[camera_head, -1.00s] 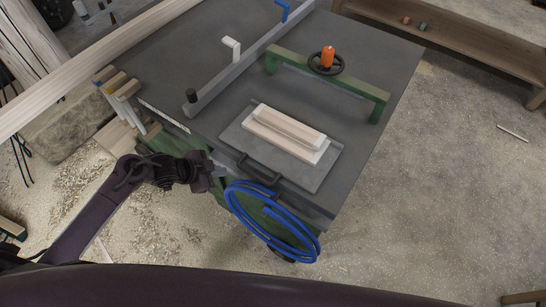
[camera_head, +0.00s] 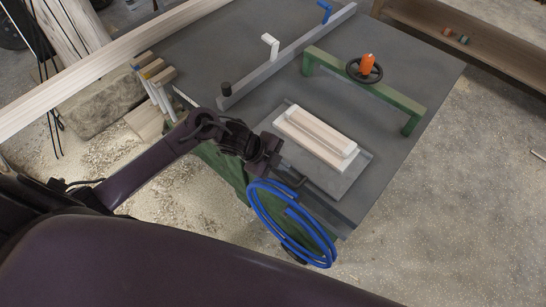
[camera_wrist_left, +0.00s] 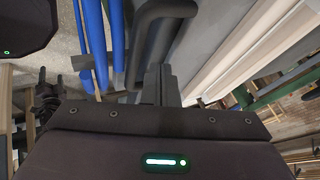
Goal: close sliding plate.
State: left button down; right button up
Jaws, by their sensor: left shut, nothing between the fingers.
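The grey sliding plate (camera_head: 328,181) lies on the dark table near its front edge in the head view. It carries a pale wooden block with a raised wooden grip (camera_head: 318,133). A dark bent handle (camera_head: 292,181) sits at the plate's front edge; its thick tube also shows in the wrist view (camera_wrist_left: 151,38). My left gripper (camera_head: 275,168) is at the left end of the handle. Its fingers (camera_wrist_left: 160,82) are shut and empty, close beside the handle tube; I cannot tell whether they touch it. My right gripper is not in view.
Coiled blue hose (camera_head: 285,225) hangs at the table's front, close to my left gripper. A grey fence rail (camera_head: 290,55) and a green bar with an orange-knobbed wheel (camera_head: 365,82) stand on the table behind the plate. A long beam (camera_head: 110,62) lies at the left.

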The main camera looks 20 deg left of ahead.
pick_arm(q)
jog(key=shift+w+d+f, duration=0.2)
jog(key=shift+d+f, duration=0.1)
jog(key=shift+f, duration=0.15)
jog(key=shift+w, duration=0.1)
